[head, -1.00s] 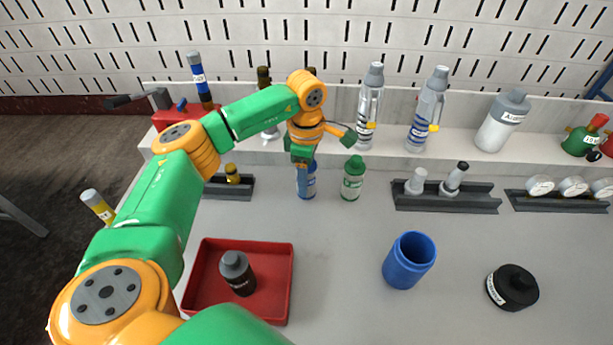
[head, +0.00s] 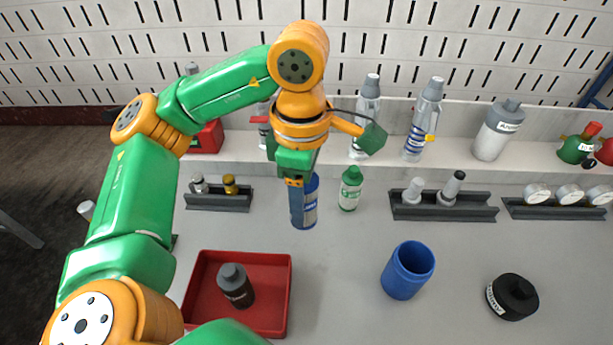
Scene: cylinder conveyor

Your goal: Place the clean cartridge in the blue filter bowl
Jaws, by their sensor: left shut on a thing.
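My left gripper (head: 294,182) points down and is shut on a blue cartridge (head: 310,205) with a pale label. The gripper hides part of the cartridge, which hangs upright, seemingly above the worktop. The blue filter bowl (head: 397,279) stands open at the top on the grey worktop, to the right of and nearer than the held cartridge. It looks empty, though its bottom is hard to see. A dark cartridge (head: 238,291) with a grey top stands in a red tray (head: 201,309) at the front left. My right gripper is not in view.
A green bottle (head: 350,192) stands just right of the held cartridge. A black lid-like part (head: 513,299) lies right of the bowl. Dark racks (head: 430,211) and a back ledge (head: 465,170) with bottles line the rear. The worktop between cartridge and bowl is clear.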

